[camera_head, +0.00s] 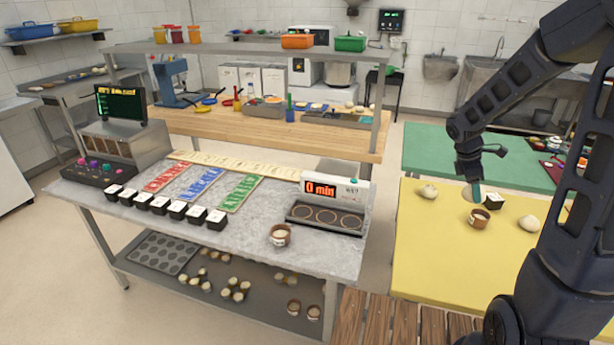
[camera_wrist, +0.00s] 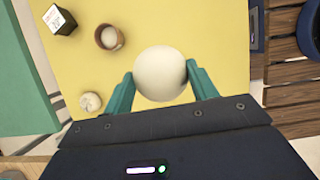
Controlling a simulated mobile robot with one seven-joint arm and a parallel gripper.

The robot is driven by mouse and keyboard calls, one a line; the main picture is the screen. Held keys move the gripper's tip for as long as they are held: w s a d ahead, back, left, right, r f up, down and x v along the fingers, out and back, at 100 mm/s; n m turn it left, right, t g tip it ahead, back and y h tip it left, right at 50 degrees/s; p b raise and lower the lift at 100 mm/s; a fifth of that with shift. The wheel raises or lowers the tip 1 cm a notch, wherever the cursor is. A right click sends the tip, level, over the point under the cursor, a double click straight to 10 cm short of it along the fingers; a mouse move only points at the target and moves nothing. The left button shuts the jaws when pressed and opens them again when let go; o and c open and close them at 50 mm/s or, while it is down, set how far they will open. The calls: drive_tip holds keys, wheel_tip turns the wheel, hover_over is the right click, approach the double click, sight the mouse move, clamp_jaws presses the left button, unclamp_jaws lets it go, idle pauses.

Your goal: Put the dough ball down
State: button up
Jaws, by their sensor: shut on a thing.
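My gripper (camera_wrist: 162,84) is shut on a pale, round dough ball (camera_wrist: 160,66), with one teal finger on each side of it. In the head view my gripper (camera_head: 475,190) points down over the yellow table (camera_head: 440,265), and the held ball is mostly hidden behind a finger. I cannot tell whether the ball touches the tabletop. Another dough ball (camera_head: 428,191) lies on the table to the left, and one more dough ball (camera_head: 528,221) lies to the right.
A brown cup (camera_head: 479,218) with pale contents and a black box with a white top (camera_head: 494,201) stand close by my gripper. A green table (camera_head: 430,150) lies behind. The front of the yellow table is clear. A grey counter (camera_head: 240,245) stands left.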

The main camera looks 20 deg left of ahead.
drive_tip(key=w+a+n+t+y, duration=0.1)
drive_tip(key=w+a+n, duration=0.2)
drive_tip(key=a, duration=0.9)
drive_tip(key=w+a+r+n+t, duration=0.1)
drive_tip(key=w+a+n, duration=0.2)
drive_tip(key=a, duration=0.9)
drive_tip(key=w+a+n+t+y, duration=0.1)
drive_tip(key=w+a+n, duration=0.3)
drive_tip(key=a, duration=0.8)
drive_tip(key=s+a+n+y, duration=0.1)
drive_tip(key=s+a+n, duration=0.3)
drive_tip(key=a, duration=0.7)
drive_tip(key=s+a+f+n+t+y, duration=0.1)
drive_tip(key=s+a, duration=0.4)
drive_tip(key=a, duration=0.7)
drive_tip(key=s+a+n+y, duration=0.1)
drive_tip(key=s+a+n, duration=0.3)
drive_tip(key=a, duration=0.7)
drive_tip(key=shift+m, duration=0.6)
drive_tip(key=f, duration=1.9)
drive_tip(key=shift+s+a+f, duration=0.2)
drive_tip(key=shift+s+f, duration=0.15)
drive_tip(key=shift+f, duration=0.05)
drive_tip(key=shift+f, duration=0.1)
drive_tip(key=o, duration=0.9)
drive_tip(key=shift+o, duration=0.2)
